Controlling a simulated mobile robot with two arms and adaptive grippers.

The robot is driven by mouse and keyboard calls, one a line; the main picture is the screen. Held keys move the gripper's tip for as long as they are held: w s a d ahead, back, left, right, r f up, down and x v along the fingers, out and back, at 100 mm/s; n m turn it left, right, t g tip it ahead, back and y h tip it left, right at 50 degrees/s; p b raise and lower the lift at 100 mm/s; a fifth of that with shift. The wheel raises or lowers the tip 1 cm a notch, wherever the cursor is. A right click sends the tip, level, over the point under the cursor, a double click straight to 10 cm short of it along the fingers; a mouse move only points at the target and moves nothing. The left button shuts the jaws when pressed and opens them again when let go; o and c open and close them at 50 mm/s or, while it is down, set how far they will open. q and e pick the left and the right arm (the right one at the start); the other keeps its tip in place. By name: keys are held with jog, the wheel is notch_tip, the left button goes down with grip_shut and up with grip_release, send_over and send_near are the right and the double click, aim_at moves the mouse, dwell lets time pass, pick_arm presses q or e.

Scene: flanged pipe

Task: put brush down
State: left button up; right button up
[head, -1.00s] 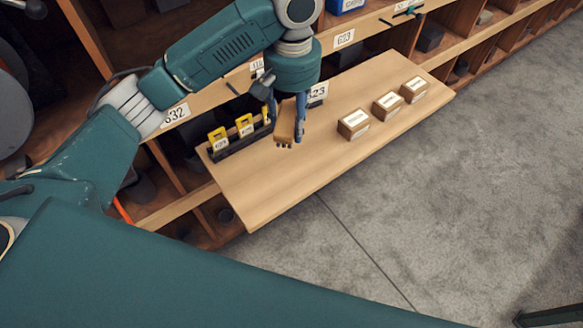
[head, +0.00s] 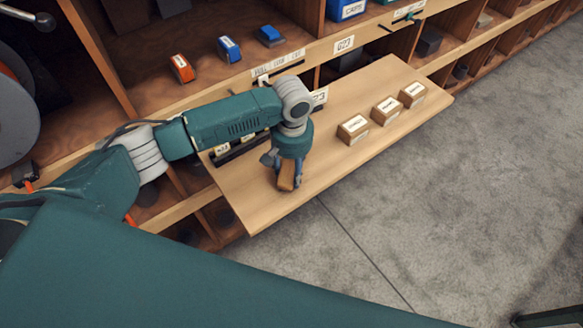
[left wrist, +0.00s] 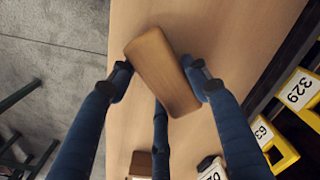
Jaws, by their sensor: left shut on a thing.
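The brush (head: 286,177), a brown wooden block, is held in my left gripper (head: 285,181) over the front left part of the pull-out wooden board (head: 345,167). In the left wrist view the brush (left wrist: 160,70) lies between the dark fingertips of the left gripper (left wrist: 163,78), with its broad back toward the camera. I cannot tell whether its underside touches the board. My right gripper is not in view.
Three small labelled boxes (head: 384,110) stand in a row on the board's right part. A black rack (head: 238,149) runs along its back left; yellow tags (left wrist: 299,88) show in the left wrist view. Shelf compartments are behind. The board's middle is clear.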

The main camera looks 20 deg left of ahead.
aim_at(292, 168)
pick_arm(q)
jog(key=shift+f, duration=0.15)
jog(key=o, duration=1)
jog(key=shift+o, duration=1.4)
notch_tip(292, 168, up, 12)
jog(key=b, duration=0.1)
